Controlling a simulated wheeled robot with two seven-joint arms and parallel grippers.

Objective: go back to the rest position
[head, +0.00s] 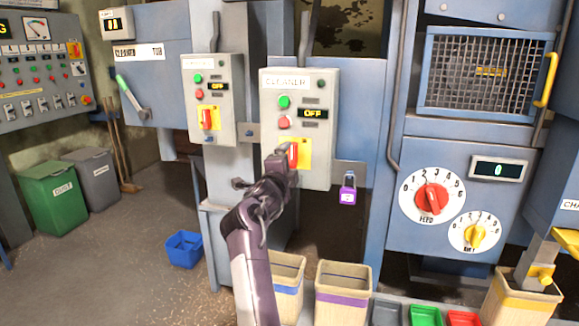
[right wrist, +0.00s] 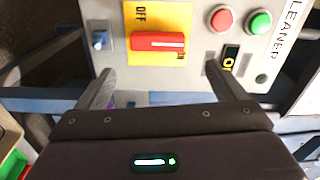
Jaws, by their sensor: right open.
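My right gripper (head: 283,165) is in front of the lower part of the grey CLEANER box (head: 320,132). Its two fingers are apart and empty in the right wrist view (right wrist: 160,85). The red switch handle (right wrist: 158,41) on its yellow plate (right wrist: 178,18) lies just beyond the fingertips, in line with the gap between them. I see no contact. In the head view the gripper partly covers the handle. The CLEANER display (head: 313,114) reads OFF. My left gripper is not in view.
A purple padlock (head: 348,190) hangs right of the CLEANER box. A similar switch box (head: 212,100) is to its left. Beige bins (head: 343,295) stand below, near my forearm. A blue bin (head: 184,249) is on the floor. Dials (head: 432,196) are on the blue panel at right.

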